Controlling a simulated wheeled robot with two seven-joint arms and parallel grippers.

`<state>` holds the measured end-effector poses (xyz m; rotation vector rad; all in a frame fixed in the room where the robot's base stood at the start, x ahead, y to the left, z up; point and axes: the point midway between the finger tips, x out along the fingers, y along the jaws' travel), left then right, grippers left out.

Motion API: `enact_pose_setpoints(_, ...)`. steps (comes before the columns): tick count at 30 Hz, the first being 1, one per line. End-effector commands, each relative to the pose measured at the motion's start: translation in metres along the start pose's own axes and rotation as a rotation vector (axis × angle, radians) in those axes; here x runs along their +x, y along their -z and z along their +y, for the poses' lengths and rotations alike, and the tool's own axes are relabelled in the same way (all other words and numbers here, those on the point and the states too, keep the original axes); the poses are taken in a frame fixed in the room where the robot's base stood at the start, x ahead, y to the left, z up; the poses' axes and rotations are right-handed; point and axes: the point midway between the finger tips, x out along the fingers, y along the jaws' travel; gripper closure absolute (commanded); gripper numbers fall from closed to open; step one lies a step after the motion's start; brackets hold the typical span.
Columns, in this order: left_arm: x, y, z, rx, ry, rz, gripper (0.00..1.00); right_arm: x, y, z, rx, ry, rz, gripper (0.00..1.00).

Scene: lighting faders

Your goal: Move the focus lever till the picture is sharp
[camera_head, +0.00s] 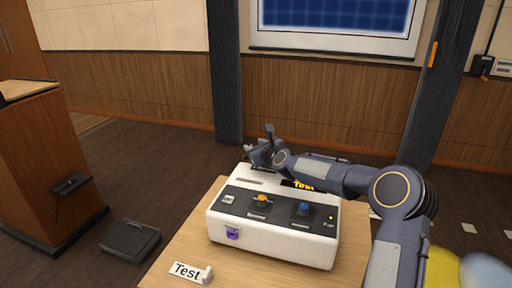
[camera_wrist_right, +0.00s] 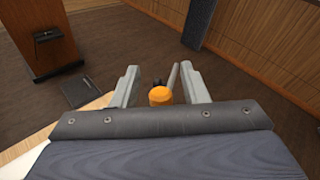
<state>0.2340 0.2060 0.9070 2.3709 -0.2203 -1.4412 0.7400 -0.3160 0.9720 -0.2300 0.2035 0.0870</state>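A white projector-like box (camera_head: 272,243) with a black control panel stands on the wooden table. The panel carries an orange knob (camera_head: 262,198) and a blue knob (camera_head: 304,208). My right gripper (camera_head: 264,148) is over the far left part of the box. In the right wrist view my right gripper (camera_wrist_right: 161,85) is open, with an orange-topped piece (camera_wrist_right: 160,96) between its fingers and gaps on both sides. I cannot tell for sure whether this piece is the focus lever. The screen (camera_head: 335,15) shows a blue grid, cut by the top edge. My left gripper is out of view.
Dark posts (camera_head: 225,75) stand behind the table.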

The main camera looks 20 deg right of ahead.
Motion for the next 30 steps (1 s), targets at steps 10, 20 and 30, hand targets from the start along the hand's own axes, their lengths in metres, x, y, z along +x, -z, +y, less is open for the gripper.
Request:
enact_pose_setpoints(10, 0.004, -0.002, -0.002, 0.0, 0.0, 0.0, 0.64, -0.012, 0.001, -0.002, -0.001, 0.003, 0.0, 0.6)
enact_pose_setpoints(20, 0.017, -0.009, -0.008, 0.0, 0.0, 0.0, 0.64, -0.066, 0.002, -0.002, 0.0, 0.003, 0.0, 0.6)
enact_pose_setpoints(30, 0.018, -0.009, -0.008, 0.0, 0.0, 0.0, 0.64, -0.078, 0.0, 0.0, 0.0, 0.0, 0.0, 0.6)
